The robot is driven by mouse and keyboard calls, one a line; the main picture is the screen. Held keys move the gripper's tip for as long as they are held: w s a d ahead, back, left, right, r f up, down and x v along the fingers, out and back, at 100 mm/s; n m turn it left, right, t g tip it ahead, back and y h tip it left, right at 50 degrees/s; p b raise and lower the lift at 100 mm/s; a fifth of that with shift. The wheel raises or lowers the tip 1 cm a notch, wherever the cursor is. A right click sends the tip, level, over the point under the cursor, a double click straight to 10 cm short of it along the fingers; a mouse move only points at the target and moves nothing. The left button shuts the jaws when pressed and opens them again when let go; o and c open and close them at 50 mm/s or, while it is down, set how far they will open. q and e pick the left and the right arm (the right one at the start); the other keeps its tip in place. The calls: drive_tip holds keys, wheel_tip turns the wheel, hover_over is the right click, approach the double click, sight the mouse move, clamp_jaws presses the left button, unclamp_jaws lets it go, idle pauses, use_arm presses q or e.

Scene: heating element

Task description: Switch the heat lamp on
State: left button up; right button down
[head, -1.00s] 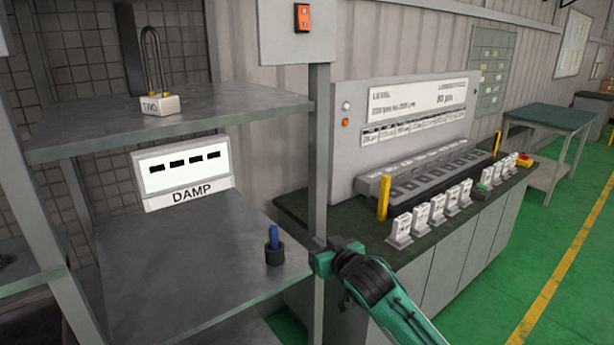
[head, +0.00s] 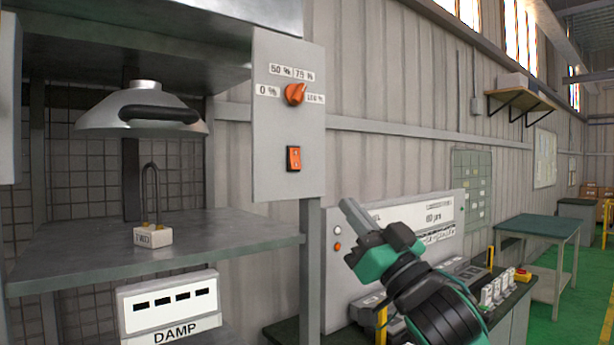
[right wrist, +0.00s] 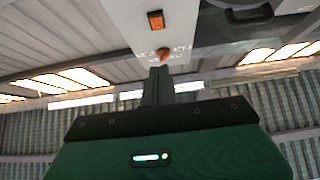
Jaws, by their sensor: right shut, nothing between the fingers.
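The heat lamp (head: 143,106) is a silver dome with a dark handle, hanging under the top of the shelf unit. A grey control panel (head: 270,125) beside it carries an orange rocker switch (head: 294,158) and, above it, an orange knob (head: 295,94) with percent labels around it. The rocker also shows in the right wrist view (right wrist: 156,20), with the knob (right wrist: 163,54) near it. My right gripper (head: 348,206) is shut and empty, to the right of and below the rocker, apart from the panel. My left gripper is not in view.
A white DAMP box (head: 170,340) sits below. A grey test cabinet (head: 335,285) stands behind my right arm. Open space lies before the panel.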

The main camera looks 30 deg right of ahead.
drive_tip(key=shift+w+r, duration=0.1)
drive_tip(key=p, duration=0.6)
approach(296, 161)
wheel_tip(296, 161, up, 5)
drive_tip(key=w, duration=0.1)
drive_tip(key=shift+w+a+f, duration=0.1)
drive_tip(key=shift+w+f, duration=0.1)
drive_tip(key=shift+w, duration=0.4)
drive_tip(key=shift+w+f, duration=0.25)
drive_tip(key=shift+w, duration=0.3)
drive_tip(key=shift+w+a+f, duration=0.1)
drive_tip(key=shift+w+f, duration=0.1)
drive_tip(key=shift+w, duration=0.4)
